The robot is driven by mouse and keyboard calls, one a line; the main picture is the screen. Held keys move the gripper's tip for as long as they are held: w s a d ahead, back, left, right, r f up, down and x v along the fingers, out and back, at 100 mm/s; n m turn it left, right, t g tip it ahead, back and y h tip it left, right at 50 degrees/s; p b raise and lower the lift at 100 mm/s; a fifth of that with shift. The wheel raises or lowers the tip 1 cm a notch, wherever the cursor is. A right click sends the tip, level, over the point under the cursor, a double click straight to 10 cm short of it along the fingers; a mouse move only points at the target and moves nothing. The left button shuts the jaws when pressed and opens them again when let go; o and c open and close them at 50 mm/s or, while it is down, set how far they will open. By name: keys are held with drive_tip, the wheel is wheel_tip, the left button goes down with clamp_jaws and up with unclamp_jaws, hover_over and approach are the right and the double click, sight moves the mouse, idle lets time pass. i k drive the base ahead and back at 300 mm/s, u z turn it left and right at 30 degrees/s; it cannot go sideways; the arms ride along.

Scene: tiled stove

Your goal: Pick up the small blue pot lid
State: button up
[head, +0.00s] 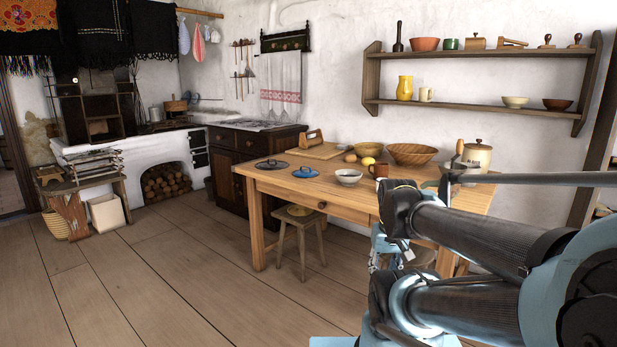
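The small blue pot lid (305,172) lies on the wooden table (350,198), near its left front edge. It looks flat, with a knob on top. A dark lid (271,164) lies just to its left, apart from it. My arm fills the lower right of the head view, in front of the table's right end. I cannot make out my gripper or its fingers. Nothing of my arm is near the blue lid.
A white bowl (348,177) stands close right of the blue lid, and a brown mug (378,170) farther right. A cutting board (317,151) lies behind. A stool (299,216) stands at the table's front. The floor (190,275) at left is clear.

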sight(308, 172)
drive_tip(key=z, duration=0.05)
drive_tip(key=i, duration=1.05)
drive_tip(key=u, duration=0.05)
